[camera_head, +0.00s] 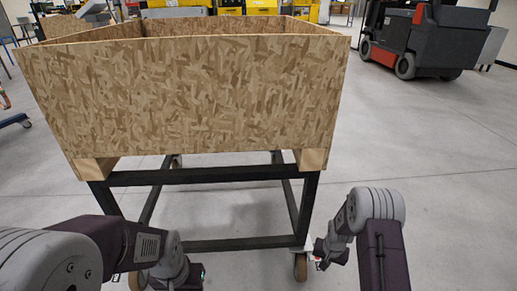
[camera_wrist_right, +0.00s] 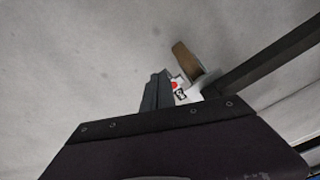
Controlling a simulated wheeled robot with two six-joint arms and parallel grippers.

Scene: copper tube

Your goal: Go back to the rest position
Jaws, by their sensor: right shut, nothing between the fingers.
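In the head view my left arm comes in from the lower left, and its dark end with a small green light (camera_head: 190,277) is at the bottom edge. No left fingertips show. My right arm comes in from the lower right and bends toward the cart's front right leg. In the right wrist view my right gripper (camera_wrist_right: 157,90) is shut, its dark fingers together with nothing between them. It points toward a caster wheel (camera_wrist_right: 188,60), with grey floor around. No copper tube shows in either view, and the inside of the crate's bottom is hidden.
A large chipboard crate (camera_head: 190,95) stands on a dark metal frame (camera_head: 215,175) straight ahead. The frame's front right caster (camera_head: 300,266) is close to my right arm. A forklift (camera_head: 420,40) stands at the back right. Concrete floor on the right is clear.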

